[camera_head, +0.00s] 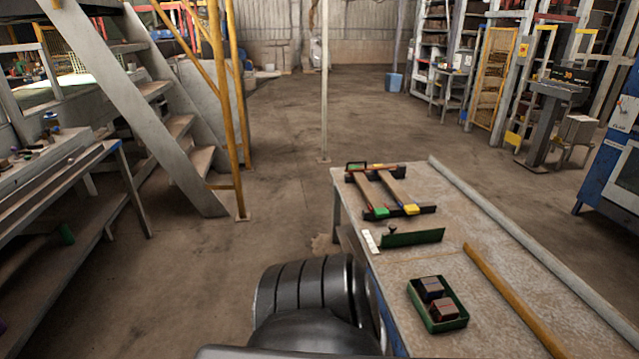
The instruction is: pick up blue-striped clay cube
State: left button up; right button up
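Two small cubes sit in a green tray (464,322) on the workbench at the lower right. The farther cube (430,287) looks dark brown with a greyish top. The nearer cube (444,309) is reddish brown. Both are too small here to make out a blue stripe for certain, so I cannot tell which one is the blue-striped clay cube. The tray's wall hides part of their lower sides. Neither of my grippers shows in the head view. A dark, ribbed part of my own body fills the bottom centre, left of the bench.
The workbench (440,262) also bears a tool frame (390,192) with green and yellow blocks, a green plate (412,237) and a yellow-brown bar (505,293). A pale rail edges its right side. Metal stairs (150,100) stand left; the floor between is open.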

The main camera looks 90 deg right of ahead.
aim_at(430, 290)
jog(key=z, duration=2.15)
jog(key=i, duration=2.8)
jog(key=z, duration=4)
